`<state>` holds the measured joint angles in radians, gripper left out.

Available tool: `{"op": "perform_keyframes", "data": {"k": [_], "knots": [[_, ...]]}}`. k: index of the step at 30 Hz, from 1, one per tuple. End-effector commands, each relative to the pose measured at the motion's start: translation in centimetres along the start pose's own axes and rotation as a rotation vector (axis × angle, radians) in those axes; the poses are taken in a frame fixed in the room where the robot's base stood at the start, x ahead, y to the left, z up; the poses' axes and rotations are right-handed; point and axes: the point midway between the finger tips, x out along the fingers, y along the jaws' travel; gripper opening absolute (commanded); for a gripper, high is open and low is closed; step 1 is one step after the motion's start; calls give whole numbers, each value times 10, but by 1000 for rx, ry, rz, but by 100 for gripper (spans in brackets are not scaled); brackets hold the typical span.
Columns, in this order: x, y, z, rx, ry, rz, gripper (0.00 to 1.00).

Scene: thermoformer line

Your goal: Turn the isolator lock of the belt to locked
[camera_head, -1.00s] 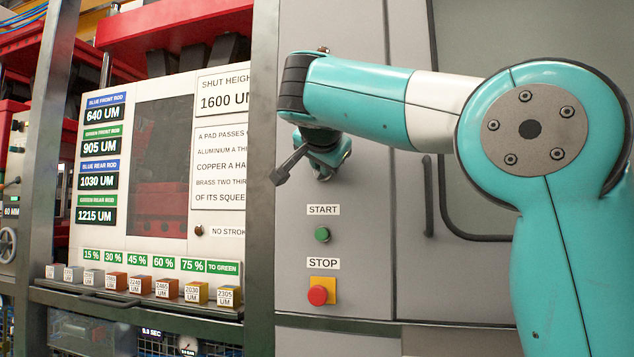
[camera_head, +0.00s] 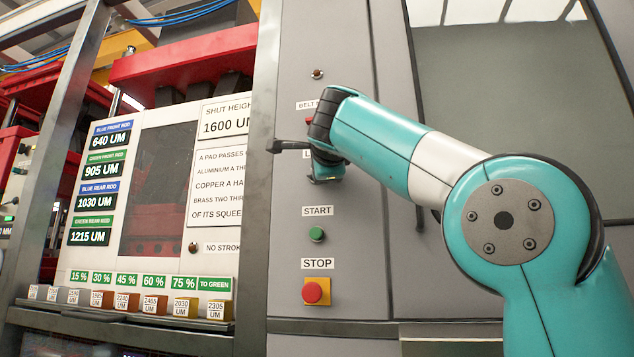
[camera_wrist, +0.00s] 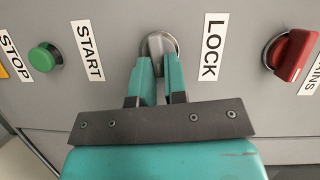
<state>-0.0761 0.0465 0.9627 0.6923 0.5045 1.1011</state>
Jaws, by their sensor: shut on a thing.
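The isolator lock (camera_wrist: 157,45) is a round silver metal fitting with a raised grip, set in the grey panel beside the LOCK label (camera_wrist: 212,46) in the wrist view. My gripper (camera_wrist: 160,68) has its two teal fingers closed on the lock's raised grip, one on each side. In the head view my gripper (camera_head: 325,172) is at the panel above the START label, and my wrist hides the lock and most of its label. The direction the lock points is hard to tell.
A red rotary knob (camera_wrist: 291,52) sits beyond the LOCK label. The green START button (camera_head: 316,234) and red STOP button (camera_head: 312,291) are below my gripper in the head view. A dark upright post (camera_head: 257,190) stands just to the left.

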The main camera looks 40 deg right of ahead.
Motion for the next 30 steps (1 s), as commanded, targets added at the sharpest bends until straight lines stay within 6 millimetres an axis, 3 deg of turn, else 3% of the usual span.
{"op": "perform_keyframes", "data": {"k": [9,26,27,30], "knots": [[1,3,-2,116,7,-49,0],[1,2,-2,140,7,-59,0],[1,2,-2,140,7,-59,20],[1,2,-1,139,5,-58,38]]}}
